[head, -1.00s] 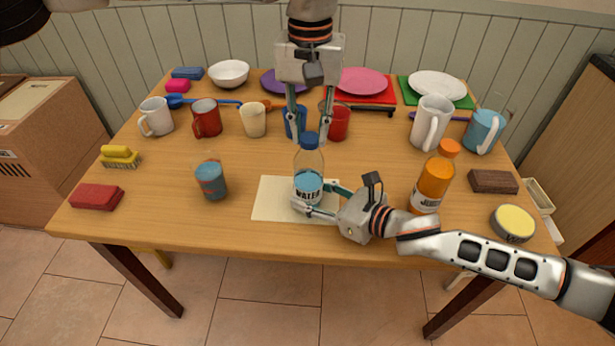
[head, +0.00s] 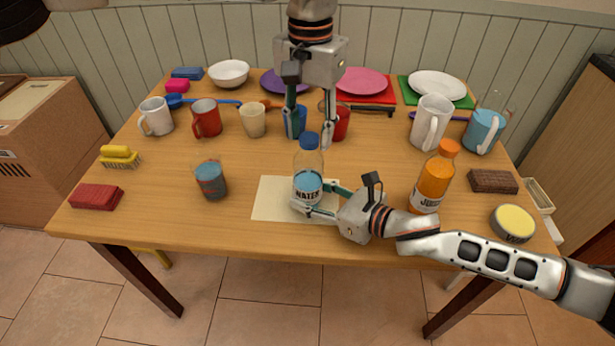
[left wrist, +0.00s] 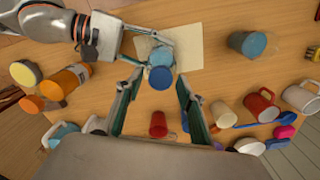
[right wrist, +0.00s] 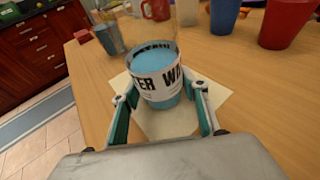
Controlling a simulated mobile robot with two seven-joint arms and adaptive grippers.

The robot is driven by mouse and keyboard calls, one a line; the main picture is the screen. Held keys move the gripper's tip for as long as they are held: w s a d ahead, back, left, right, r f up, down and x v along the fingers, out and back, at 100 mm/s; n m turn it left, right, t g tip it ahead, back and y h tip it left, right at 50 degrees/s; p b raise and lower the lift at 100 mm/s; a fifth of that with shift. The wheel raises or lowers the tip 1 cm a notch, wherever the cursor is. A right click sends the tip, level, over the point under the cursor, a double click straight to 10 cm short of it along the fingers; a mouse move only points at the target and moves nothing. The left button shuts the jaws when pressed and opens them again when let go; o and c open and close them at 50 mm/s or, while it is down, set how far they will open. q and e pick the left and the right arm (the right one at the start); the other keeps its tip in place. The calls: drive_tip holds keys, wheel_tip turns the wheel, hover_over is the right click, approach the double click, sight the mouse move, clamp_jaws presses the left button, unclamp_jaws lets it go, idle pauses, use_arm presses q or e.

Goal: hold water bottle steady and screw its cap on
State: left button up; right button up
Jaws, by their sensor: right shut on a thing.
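The water bottle (head: 308,186), clear with blue water and a white label, stands upright on a pale sheet. Its blue cap (head: 309,141) sits on top; how far it is threaded cannot be told. My right gripper (head: 316,198) is shut around the bottle's lower part from the right; the right wrist view shows its fingers on both sides of the label (right wrist: 160,82). My left gripper (head: 309,138) points down from above, open, its fingers apart on either side of the cap. In the left wrist view the cap (left wrist: 161,78) lies between the fingertips, with gaps visible.
An orange juice bottle (head: 433,183) stands close to my right arm. Blue (head: 296,121) and red (head: 341,122) cups stand just behind my left fingers. A glass with blue content (head: 211,180) is to the left.

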drive_tip(key=o, duration=1.7)
drive_tip(key=shift+c, duration=0.2)
drive_tip(key=v, duration=1.2)
